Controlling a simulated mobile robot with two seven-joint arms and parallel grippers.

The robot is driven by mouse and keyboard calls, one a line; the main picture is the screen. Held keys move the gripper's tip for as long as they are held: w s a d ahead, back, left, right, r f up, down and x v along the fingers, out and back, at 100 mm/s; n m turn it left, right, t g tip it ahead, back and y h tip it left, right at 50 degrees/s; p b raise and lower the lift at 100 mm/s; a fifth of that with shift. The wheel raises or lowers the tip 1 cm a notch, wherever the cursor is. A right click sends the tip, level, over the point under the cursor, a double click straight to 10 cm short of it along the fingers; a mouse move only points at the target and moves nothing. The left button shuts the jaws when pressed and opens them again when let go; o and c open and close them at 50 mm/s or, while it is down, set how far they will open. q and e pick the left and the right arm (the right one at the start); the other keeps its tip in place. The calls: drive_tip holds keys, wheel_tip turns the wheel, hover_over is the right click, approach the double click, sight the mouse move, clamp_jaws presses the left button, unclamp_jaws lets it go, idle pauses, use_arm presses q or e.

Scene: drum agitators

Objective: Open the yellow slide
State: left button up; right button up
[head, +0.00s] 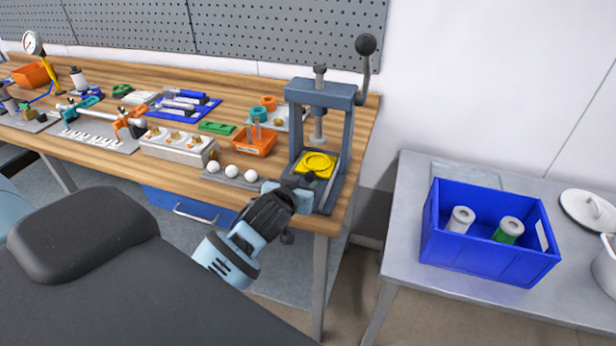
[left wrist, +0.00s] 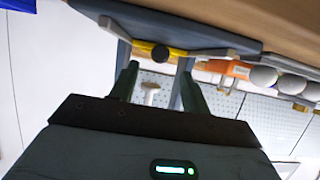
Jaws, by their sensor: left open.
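The yellow slide (head: 317,163) sits low in the blue-grey press (head: 322,95) at the right end of the wooden workbench, under the ram. It has a round raised ring on top. In the left wrist view, a yellow strip of the slide (left wrist: 178,53) shows with a dark round knob (left wrist: 159,54) at its front. My left gripper (head: 288,187) is at the front of the press, its fingers pointing at it. In the left wrist view the open fingers (left wrist: 157,78) stand apart, with the knob between and beyond them. No contact is clear. My right gripper is out of view.
White balls (head: 232,170) lie on a grey plate left of the gripper. An orange bin (head: 254,145) stands behind them. The press lever (head: 366,48) rises at the back right. A blue crate (head: 485,262) stands on the side table, across a gap.

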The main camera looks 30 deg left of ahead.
sight(308, 177)
use_arm(q)
drive_tip(key=shift+x, duration=3.05)
drive_tip(key=shift+c, duration=0.4)
clamp_jaws()
